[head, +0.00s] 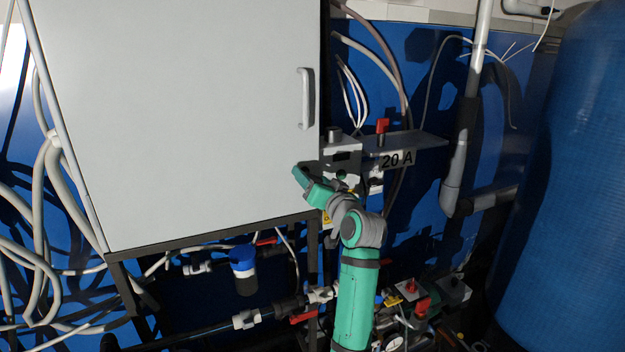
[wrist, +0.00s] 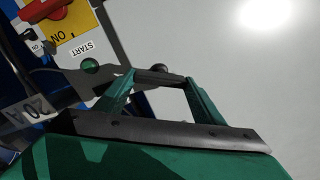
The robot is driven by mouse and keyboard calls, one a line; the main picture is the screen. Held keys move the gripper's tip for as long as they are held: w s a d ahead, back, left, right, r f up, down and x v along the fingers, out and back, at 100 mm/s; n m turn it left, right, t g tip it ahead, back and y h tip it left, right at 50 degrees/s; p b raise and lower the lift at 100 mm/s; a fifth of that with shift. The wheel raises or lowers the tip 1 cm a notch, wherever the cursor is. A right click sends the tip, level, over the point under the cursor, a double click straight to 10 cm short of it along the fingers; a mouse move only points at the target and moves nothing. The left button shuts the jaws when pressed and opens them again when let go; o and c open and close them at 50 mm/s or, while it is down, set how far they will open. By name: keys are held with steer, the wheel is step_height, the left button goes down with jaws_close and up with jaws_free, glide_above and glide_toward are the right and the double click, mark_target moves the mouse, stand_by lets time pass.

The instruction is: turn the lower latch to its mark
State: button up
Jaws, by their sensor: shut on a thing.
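My gripper (head: 299,174) reaches to the lower right part of the white cabinet door (head: 190,110). In the wrist view my gripper (wrist: 159,76) has its two green fingers on either side of a small dark piece, which appears to be the lower latch (wrist: 158,69), in front of the pale door. The fingers are shut on it. In the head view my gripper and wrist hide the latch. Its mark cannot be made out in either view, so I cannot tell how the latch is turned relative to it.
A grey door handle (head: 306,98) is higher on the door. Right of the cabinet are a grey control box (head: 342,146) and a shelf marked 20 A (head: 420,143) with a red switch (head: 382,126). A green START button (wrist: 90,66) is close to the fingers. A blue tank (head: 570,180) stands right.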

steer(key=m, duration=1.2)
steer(key=shift+d+f, duration=0.1)
steer(key=shift+f, duration=0.05)
steer(key=shift+m, duration=0.3)
steer(key=o, duration=1)
steer(key=shift+o, duration=0.3)
steer(key=shift+w, duration=0.1)
steer(key=shift+w, duration=0.1)
